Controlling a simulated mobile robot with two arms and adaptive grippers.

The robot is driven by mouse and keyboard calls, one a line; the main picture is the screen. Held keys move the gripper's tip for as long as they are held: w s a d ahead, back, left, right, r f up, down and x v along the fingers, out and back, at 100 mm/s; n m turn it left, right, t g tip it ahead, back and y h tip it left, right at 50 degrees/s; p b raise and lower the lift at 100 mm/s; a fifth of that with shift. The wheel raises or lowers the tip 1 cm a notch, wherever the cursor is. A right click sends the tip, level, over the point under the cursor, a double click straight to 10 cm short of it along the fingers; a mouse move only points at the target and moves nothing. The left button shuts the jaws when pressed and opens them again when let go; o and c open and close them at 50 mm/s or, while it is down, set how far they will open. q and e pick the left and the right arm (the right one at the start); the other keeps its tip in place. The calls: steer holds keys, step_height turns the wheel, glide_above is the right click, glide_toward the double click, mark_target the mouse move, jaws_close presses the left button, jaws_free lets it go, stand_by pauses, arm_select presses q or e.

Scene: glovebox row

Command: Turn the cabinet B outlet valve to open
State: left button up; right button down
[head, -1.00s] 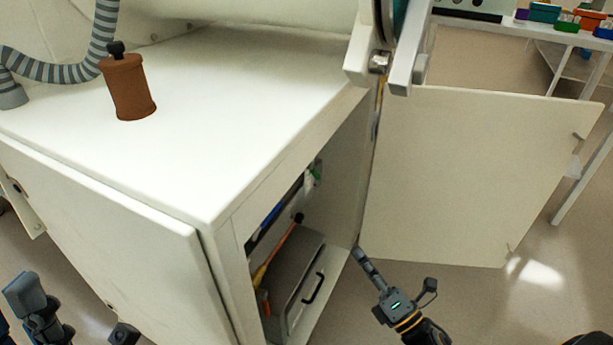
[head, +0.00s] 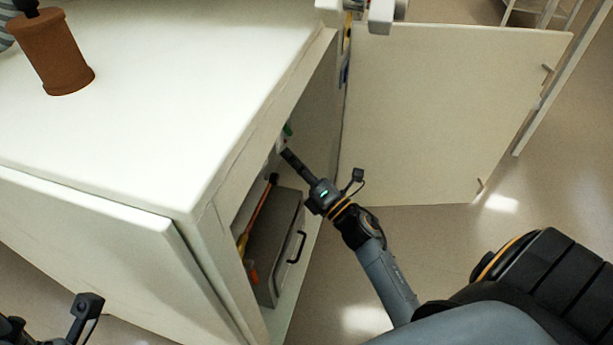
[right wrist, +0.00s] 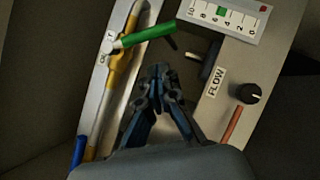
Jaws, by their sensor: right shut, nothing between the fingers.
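A lever valve with a green handle (right wrist: 145,35) sits on a yellow pipe (right wrist: 121,75) in the right wrist view. The handle points right, crosswise to the pipe. Small lettering by its pivot is too blurred to read fully. The green handle also shows as a small patch in the head view (head: 288,130), inside the open cabinet. My right gripper (right wrist: 159,72) is shut and empty, just below the handle and apart from it. In the head view the right gripper (head: 287,155) reaches into the cabinet opening. My left gripper (head: 85,308) is partly visible at lower left.
A panel holds a scale (right wrist: 226,15), a FLOW label (right wrist: 215,83) and a black knob (right wrist: 247,93). A blue handle (right wrist: 78,151) is lower left. The cabinet door (head: 440,110) stands open. A grey toolbox (head: 275,245) lies inside. A brown cylinder (head: 52,55) stands on top.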

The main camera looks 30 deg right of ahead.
mark_target(285, 127)
steer(key=shift+w+d+r, duration=0.8)
steer(key=shift+w+r, duration=0.05)
steer(key=shift+w, duration=0.15)
